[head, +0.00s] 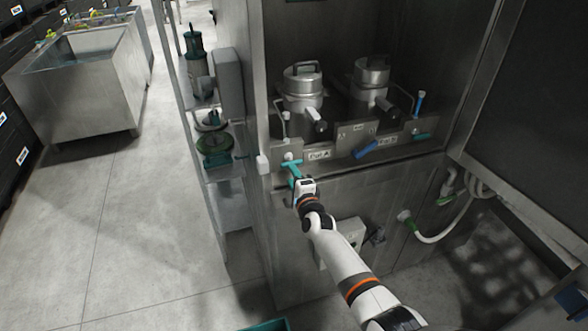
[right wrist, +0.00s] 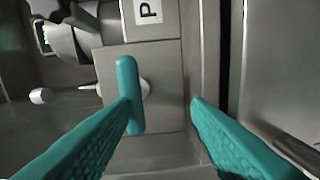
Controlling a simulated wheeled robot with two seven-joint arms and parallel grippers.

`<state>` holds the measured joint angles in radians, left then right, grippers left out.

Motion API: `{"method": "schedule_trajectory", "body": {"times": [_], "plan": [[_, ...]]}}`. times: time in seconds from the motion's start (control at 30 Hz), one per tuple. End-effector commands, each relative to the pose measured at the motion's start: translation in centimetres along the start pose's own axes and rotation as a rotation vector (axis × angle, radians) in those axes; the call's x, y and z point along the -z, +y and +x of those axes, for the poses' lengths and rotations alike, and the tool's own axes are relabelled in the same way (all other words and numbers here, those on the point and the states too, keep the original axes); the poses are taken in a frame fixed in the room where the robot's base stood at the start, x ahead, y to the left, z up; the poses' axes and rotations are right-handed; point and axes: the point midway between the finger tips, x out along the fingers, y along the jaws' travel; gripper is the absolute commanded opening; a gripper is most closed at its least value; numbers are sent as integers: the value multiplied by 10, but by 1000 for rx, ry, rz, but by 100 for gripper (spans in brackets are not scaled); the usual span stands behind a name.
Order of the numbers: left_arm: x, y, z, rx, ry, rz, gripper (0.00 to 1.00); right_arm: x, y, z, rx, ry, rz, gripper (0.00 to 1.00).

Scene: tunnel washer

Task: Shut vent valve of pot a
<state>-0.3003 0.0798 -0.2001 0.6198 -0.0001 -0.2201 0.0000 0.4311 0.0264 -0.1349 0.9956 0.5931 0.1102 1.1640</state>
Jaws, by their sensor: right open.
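Pot A (head: 302,88) is a steel pot with a lid, on the left in the steel cabinet, above a panel labelled "Pot A" (head: 320,155). A teal bar handle (right wrist: 127,78), which I take for its vent valve, sits on that panel's left end. My right gripper (head: 292,172) is at this handle, with teal fingers. In the right wrist view my right gripper (right wrist: 162,103) is open. The handle overlaps the left fingertip, and the right fingertip is clear of it. I cannot tell whether they touch. My left gripper is out of view.
A second pot (head: 372,75) stands to the right, with a blue handle (head: 366,150) and a teal handle (head: 422,136) on its panel. A shelf rack (head: 228,200) stands close on the left. A hose (head: 440,230) hangs at right.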

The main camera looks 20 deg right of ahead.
Motion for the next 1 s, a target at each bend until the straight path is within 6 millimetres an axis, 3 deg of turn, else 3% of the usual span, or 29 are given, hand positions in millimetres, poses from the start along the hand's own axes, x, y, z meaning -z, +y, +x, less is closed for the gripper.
{"method": "schedule_trajectory", "body": {"times": [0.03, 0.27, 0.8, 1.0], "plan": [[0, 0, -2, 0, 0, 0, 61, -8, 38, 10, -73, -15, -1, 71], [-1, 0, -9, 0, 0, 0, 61, -8, 39, 4, -70, -15, -2, 73], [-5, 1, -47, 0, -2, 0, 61, -2, 28, -62, -55, -7, -1, 73], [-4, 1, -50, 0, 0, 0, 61, -2, 25, -72, -56, -7, 0, 73]]}}
